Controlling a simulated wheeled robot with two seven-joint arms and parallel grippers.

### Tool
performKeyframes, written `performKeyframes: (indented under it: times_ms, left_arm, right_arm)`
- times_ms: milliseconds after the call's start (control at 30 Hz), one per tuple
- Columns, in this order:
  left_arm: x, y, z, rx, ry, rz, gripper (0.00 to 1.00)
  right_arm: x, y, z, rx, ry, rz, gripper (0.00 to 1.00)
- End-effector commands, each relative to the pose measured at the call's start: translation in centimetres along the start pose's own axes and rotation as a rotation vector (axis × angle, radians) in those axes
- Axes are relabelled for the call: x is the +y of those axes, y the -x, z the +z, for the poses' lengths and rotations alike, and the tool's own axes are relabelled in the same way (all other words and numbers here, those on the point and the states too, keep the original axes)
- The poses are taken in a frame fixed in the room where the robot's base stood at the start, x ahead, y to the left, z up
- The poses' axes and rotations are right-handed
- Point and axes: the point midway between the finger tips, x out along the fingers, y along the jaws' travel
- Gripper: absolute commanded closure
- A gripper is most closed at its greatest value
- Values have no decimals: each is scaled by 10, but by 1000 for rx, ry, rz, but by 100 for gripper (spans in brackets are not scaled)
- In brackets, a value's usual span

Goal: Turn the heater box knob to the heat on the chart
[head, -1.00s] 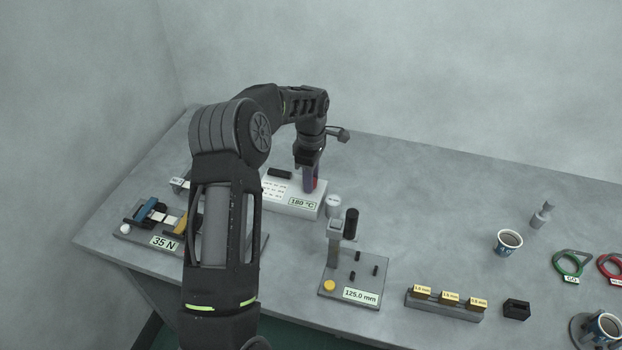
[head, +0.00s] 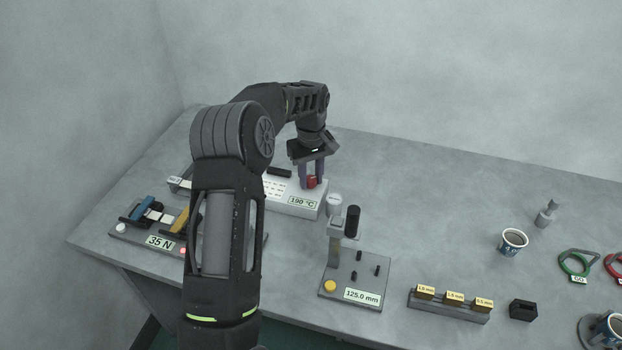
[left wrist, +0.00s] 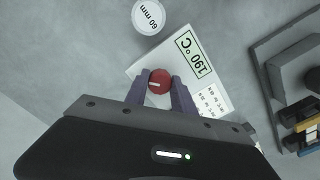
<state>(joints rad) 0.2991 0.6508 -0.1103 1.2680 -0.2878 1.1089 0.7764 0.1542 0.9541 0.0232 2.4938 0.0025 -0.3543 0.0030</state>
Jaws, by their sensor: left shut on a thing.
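The heater box (head: 292,209) is a white box near the back left of the table. Its display reads 190 °C (head: 303,201), and the display also shows in the left wrist view (left wrist: 194,54). The red knob (head: 311,182) has a white mark and also shows in the left wrist view (left wrist: 159,80). My left gripper (head: 311,178) points down over the box with its purple fingers on both sides of the knob, shut on it. My right gripper is not in view.
A stand marked 125.0 mm (head: 361,296) is right of the box, with a round 60 mm piece (left wrist: 147,16) near the box. A 35 N device (head: 159,242) is at the left. Gauge blocks (head: 449,304), a cup (head: 513,242) and a green ring (head: 574,263) are farther right.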

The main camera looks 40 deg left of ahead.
Motion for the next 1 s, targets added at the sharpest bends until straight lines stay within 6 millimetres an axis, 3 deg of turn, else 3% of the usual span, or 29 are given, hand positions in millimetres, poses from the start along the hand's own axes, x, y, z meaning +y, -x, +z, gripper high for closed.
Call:
performKeyframes:
  times_ms: [500, 1000]
  left_arm:
    - [0, 1, -1, 4, -426, 2, 100]
    - [0, 2, -1, 5, -536, 2, 100]
  right_arm:
    - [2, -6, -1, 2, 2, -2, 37]
    - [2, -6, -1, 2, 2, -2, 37]
